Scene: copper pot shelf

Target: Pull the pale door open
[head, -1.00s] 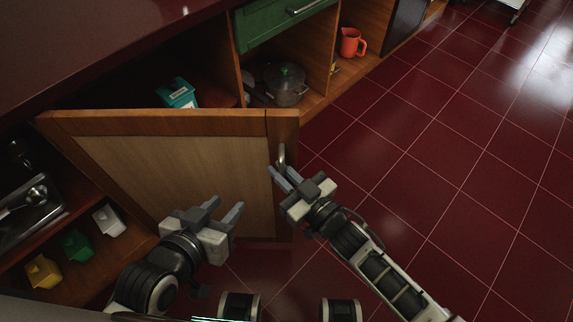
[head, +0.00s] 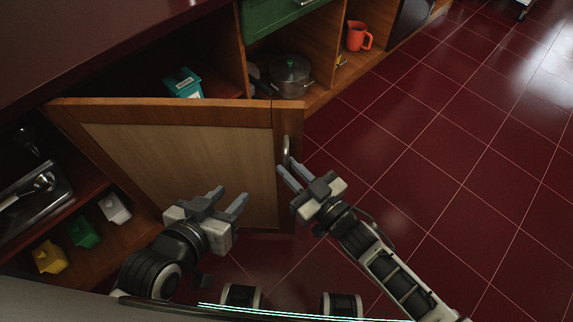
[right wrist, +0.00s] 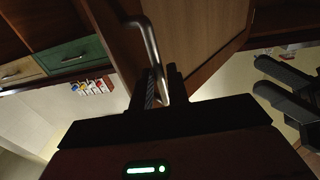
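The pale door (head: 185,165), a light panel in a brown wood frame, stands swung out at an angle from the cabinet. Its curved metal handle (head: 286,150) is near the free edge. The handle also shows in the right wrist view (right wrist: 149,45). My right gripper (head: 287,168) is at the handle's lower part. In the right wrist view the handle runs between its two narrowly spaced fingers (right wrist: 163,85), which look shut on it. My left gripper (head: 231,194) is open and empty in front of the door panel. Any finger contact is hard to see.
Behind the door are a teal box (head: 184,83) and a lidded pot (head: 290,75); an orange pitcher (head: 358,36) stands farther along. Left shelves hold a metal tray (head: 40,210) and yellow, green and white containers (head: 84,233). The red tiled floor (head: 450,150) at right is clear.

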